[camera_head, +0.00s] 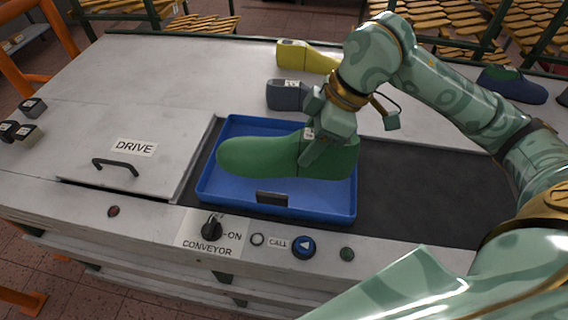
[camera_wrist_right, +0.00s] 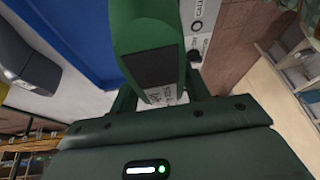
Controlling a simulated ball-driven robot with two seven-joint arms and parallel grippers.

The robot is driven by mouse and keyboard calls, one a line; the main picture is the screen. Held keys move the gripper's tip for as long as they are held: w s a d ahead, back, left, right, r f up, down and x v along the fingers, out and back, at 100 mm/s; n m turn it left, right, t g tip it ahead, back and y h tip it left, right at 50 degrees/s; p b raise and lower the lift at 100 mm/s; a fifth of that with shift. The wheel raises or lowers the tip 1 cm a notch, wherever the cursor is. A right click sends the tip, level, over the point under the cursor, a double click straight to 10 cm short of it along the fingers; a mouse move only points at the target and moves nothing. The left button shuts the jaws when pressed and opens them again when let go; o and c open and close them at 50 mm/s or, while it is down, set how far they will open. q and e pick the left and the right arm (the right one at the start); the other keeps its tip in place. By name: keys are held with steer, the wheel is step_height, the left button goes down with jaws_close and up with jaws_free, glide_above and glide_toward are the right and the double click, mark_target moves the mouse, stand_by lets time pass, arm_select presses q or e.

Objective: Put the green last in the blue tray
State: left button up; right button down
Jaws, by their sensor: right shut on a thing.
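The green last (camera_head: 262,157) is over the blue tray (camera_head: 210,190), lying lengthwise across it with its toe to the left. I cannot tell whether it touches the tray's floor. My right gripper (camera_head: 318,150) is shut on the green last near its heel end. In the right wrist view the green last (camera_wrist_right: 145,35) sits between the fingers, with the blue tray (camera_wrist_right: 75,35) beside it at the left. My left gripper is not in view.
The tray rests on the dark conveyor belt (camera_head: 415,195). A grey last (camera_head: 285,95) and a yellow last (camera_head: 310,56) stand behind it, close to my right arm. A dark blue and green last (camera_head: 512,84) is at the back right. A hatch marked DRIVE (camera_head: 130,165) lies left.

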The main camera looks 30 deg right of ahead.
steer(key=shift+w+d+f+b, duration=0.6)
steer(key=shift+w+d+f, duration=0.6)
steer(key=shift+w+f, duration=0.9)
steer(key=shift+w+d+f+b, duration=0.55)
steer(key=shift+w+d+f, duration=0.7)
steer(key=shift+w+f, duration=0.9)
steer(key=shift+w+d+f+b, duration=0.6)
steer(key=shift+w+d+f, duration=0.6)
steer(key=shift+w+f, duration=0.9)
steer(key=shift+s+f, duration=0.25)
steer(key=shift+f, duration=0.05)
steer(key=c, duration=0.7)
jaws_free()
steer(key=p+v, duration=0.2)
steer(key=v, duration=1)
steer(key=shift+s+r, duration=0.15)
